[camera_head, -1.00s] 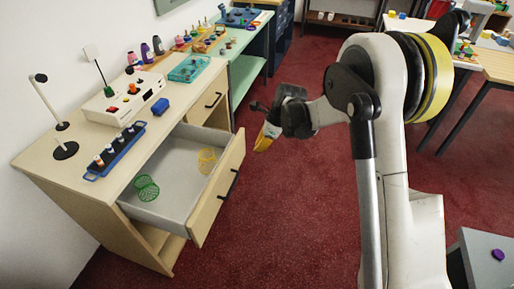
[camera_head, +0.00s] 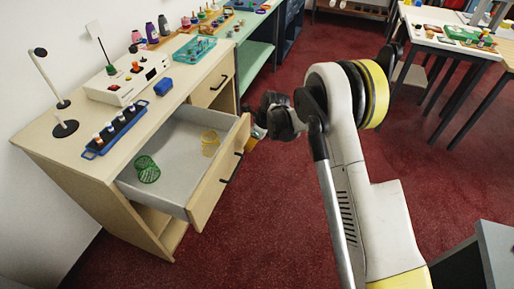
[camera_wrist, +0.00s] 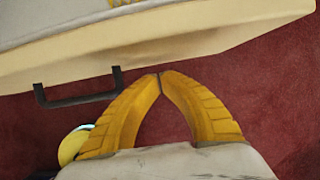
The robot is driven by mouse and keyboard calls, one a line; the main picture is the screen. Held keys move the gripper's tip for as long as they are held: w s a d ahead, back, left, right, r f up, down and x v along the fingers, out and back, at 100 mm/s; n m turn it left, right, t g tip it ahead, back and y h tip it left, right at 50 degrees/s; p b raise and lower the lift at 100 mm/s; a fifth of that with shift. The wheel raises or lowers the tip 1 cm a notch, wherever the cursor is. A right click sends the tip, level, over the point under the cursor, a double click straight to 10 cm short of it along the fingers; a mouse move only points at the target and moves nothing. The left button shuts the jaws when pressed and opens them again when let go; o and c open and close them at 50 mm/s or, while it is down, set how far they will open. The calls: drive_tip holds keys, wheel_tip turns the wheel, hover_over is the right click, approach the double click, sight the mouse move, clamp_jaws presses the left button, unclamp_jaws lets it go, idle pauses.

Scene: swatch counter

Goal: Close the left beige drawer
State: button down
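The left beige drawer (camera_head: 218,178) stands pulled out of the beige counter, its grey inside showing. It holds a green wire basket (camera_head: 147,170) and a yellow wire basket (camera_head: 210,145). Its black handle (camera_head: 231,168) is on the front; it also shows in the wrist view (camera_wrist: 78,98). My gripper (camera_head: 247,146) is just outside the drawer front, near its far right end. In the wrist view the yellow fingers of my gripper (camera_wrist: 158,75) meet at the tips with nothing between them, beside the handle and below the drawer front (camera_wrist: 180,45). Contact cannot be told.
Red carpet (camera_head: 290,215) lies free before the drawer.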

drive_tip(key=shift+w+a, duration=0.2)
drive_tip(key=shift+a, duration=0.35)
